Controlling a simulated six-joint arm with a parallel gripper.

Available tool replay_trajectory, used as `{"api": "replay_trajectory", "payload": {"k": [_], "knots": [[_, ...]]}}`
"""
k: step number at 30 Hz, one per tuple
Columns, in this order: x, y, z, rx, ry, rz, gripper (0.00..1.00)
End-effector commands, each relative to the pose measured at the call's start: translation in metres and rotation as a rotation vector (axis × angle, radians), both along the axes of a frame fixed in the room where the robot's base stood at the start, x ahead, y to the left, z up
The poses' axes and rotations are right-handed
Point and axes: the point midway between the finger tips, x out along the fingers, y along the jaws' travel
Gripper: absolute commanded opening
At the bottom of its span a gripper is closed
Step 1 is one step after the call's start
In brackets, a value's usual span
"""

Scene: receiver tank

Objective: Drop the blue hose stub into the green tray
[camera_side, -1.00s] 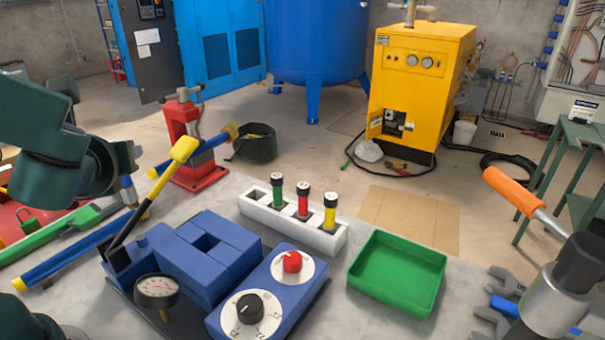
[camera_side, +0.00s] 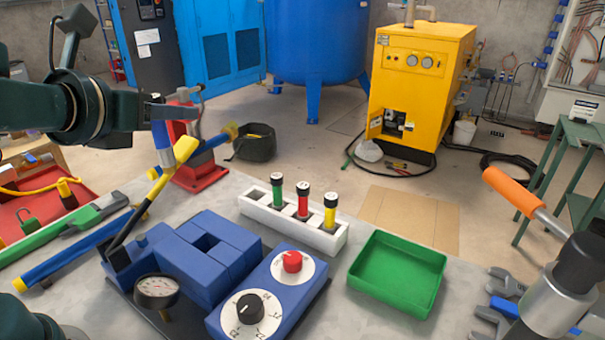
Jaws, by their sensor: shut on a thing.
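My gripper (camera_side: 155,103) is at the left, above the back left of the workbench. It is shut on the blue hose stub (camera_side: 161,131), which hangs roughly upright below it. The stub's lower end overlaps the yellow lever grip in the picture; I cannot tell whether they touch. The green tray (camera_side: 375,298) sits on the bench to the right of the middle, well apart from my gripper. Its visible inside is empty.
A blue block with a yellow-gripped lever (camera_side: 185,149), a gauge (camera_side: 156,290) and a knob panel (camera_side: 268,292) lie between. A white rack (camera_side: 263,214) holds green, red and yellow cylinders. A red vise (camera_side: 180,135) stands behind. An orange-handled tool (camera_side: 515,192) is right of the tray.

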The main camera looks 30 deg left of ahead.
Motion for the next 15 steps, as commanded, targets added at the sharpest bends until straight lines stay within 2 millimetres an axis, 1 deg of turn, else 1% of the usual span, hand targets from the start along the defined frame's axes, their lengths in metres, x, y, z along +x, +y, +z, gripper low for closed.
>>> {"api": "replay_trajectory", "payload": {"k": [8,11,13,14,15], "knots": [[0.001,-0.002,0.000,0.000,-0.001,-0.019,0.00],[0.006,-0.010,0.010,-0.003,-0.004,-0.051,0.00],[0.012,-0.018,0.021,-0.004,-0.005,-0.081,0.00],[0.018,-0.024,0.027,-0.003,-0.005,-0.100,0.00],[0.026,-0.034,0.034,-0.004,-0.003,-0.131,0.00]]}}
